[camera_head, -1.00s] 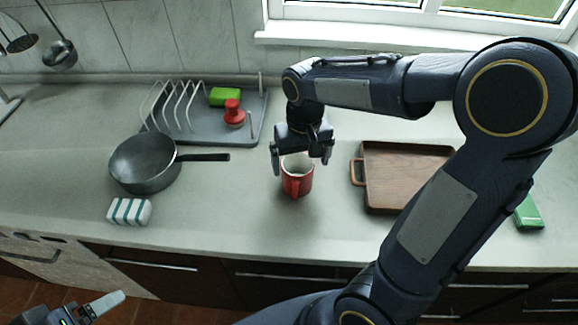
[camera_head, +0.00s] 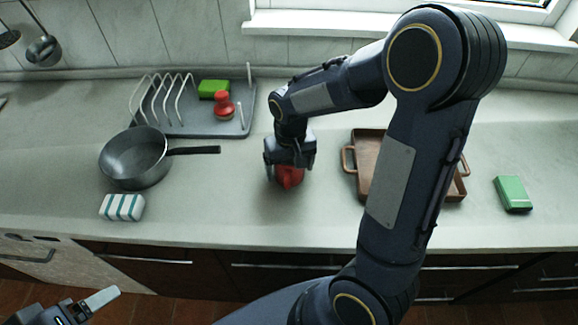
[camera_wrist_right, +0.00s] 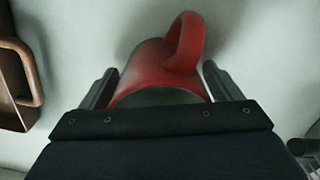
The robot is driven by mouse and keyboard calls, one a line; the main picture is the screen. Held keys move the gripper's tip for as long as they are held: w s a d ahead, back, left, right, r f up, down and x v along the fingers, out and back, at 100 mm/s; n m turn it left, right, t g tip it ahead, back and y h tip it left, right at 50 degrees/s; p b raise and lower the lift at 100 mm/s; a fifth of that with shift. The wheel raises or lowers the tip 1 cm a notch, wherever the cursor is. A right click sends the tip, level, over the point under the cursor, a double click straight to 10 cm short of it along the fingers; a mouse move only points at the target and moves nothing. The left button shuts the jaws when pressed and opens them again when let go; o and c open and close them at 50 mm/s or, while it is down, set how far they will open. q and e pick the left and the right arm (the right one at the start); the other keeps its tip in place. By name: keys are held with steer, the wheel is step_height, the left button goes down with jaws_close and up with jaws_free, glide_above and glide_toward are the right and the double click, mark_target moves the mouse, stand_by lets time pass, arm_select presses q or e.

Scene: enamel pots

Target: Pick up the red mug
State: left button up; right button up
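The red mug (camera_head: 289,177) stands on the counter, mostly covered by my right gripper (camera_head: 289,170) in the head view. In the right wrist view the mug (camera_wrist_right: 160,68) lies between the two fingers of the gripper (camera_wrist_right: 158,88), its handle toward the top. The fingers are apart, one on each side of the mug, and a small gap shows at least on the right side. My left gripper (camera_head: 88,303) is at the bottom left, away from the mug, and only partly in frame; its finger opening is unclear.
A brown tray (camera_head: 352,160) stands right of the mug, partly behind my right arm.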

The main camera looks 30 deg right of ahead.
steer(key=c, duration=0.9)
steer(key=shift+c, duration=0.3)
steer(key=shift+r, duration=0.1)
